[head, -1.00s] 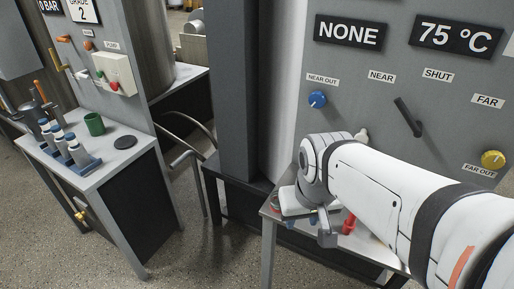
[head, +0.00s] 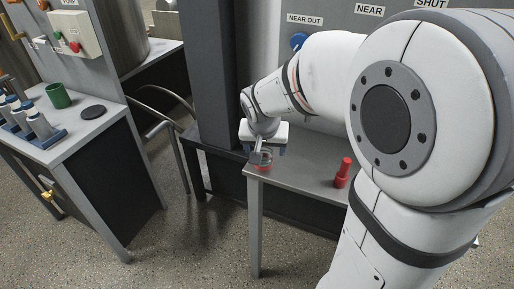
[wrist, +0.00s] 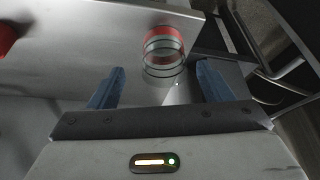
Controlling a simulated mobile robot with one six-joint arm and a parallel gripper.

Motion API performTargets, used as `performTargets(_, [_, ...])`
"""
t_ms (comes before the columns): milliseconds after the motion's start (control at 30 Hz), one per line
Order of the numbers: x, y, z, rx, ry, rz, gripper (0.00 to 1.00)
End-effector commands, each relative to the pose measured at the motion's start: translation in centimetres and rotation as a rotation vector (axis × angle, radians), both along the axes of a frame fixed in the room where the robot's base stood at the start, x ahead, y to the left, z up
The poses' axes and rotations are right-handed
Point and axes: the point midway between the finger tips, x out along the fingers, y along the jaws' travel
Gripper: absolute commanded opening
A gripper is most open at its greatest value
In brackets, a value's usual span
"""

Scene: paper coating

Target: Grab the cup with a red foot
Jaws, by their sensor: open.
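The cup with a red foot (wrist: 164,52) is clear with dark rings and a red band at its far end in the wrist view. It stands near the corner of the grey table, just beyond my fingertips and roughly between their lines. In the head view the cup (head: 264,160) is partly hidden by my gripper, and its red base shows. My gripper (wrist: 160,80) is open and empty, with one blue finger on each side. In the head view my gripper (head: 264,150) is above the table's left end, right at the cup.
A red bottle-like object (head: 343,172) stands on the same table (head: 305,165), to the right of the cup. A dark column (head: 212,80) rises behind the table's left end. A separate table at left holds a green cup (head: 58,95), a black disc (head: 93,112) and several vials.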

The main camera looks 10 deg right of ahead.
Motion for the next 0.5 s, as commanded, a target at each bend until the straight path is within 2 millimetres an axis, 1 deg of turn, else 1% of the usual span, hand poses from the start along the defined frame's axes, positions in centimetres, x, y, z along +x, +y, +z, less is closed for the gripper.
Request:
performTargets(200, [1.2, 0.1, -3.1, 0.000, 0.004, 0.001, 0.73])
performTargets(300, [1.7, -0.1, -4.3, -0.001, 0.003, 0.001, 0.73])
performTargets(400, [2.0, -0.2, -4.8, 0.001, 0.002, 0.002, 0.73])
performTargets(500, [2.0, -0.2, -4.9, 0.000, 0.001, 0.002, 0.73])
